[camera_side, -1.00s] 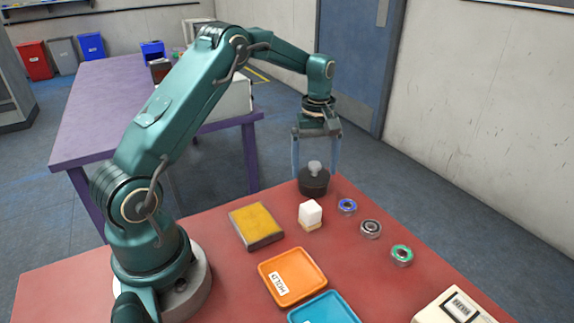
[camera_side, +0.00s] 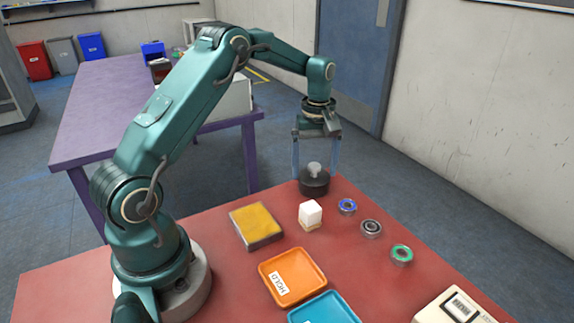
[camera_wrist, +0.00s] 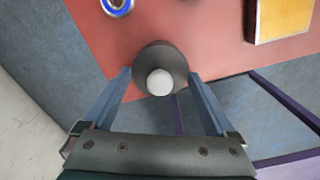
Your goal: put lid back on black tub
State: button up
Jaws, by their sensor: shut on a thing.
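The black tub (camera_side: 314,188) stands at the far corner of the red table. Its dark round lid (camera_side: 306,176) with a pale grey knob (camera_side: 315,168) is at the tub's top; I cannot tell whether it is fully seated. My gripper (camera_side: 316,172) points down over the tub, its two blue fingers at either side of the lid, shut on it. In the wrist view, the lid (camera_wrist: 143,62) with its pale knob lies between the fingertips of my gripper (camera_wrist: 158,76), and hides most of the tub.
A white block (camera_side: 310,212), several bearings including a blue one (camera_side: 347,206), and a yellow-topped box (camera_side: 256,222) lie nearby. An orange tray (camera_side: 308,285) and a blue tray (camera_side: 325,310) are nearer. The table's far edge is close behind the tub.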

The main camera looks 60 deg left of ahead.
dwell(0.4)
jog(key=o, duration=1)
jog(key=shift+r, duration=3.55)
grip_shut()
jog(key=shift+f, duration=0.35)
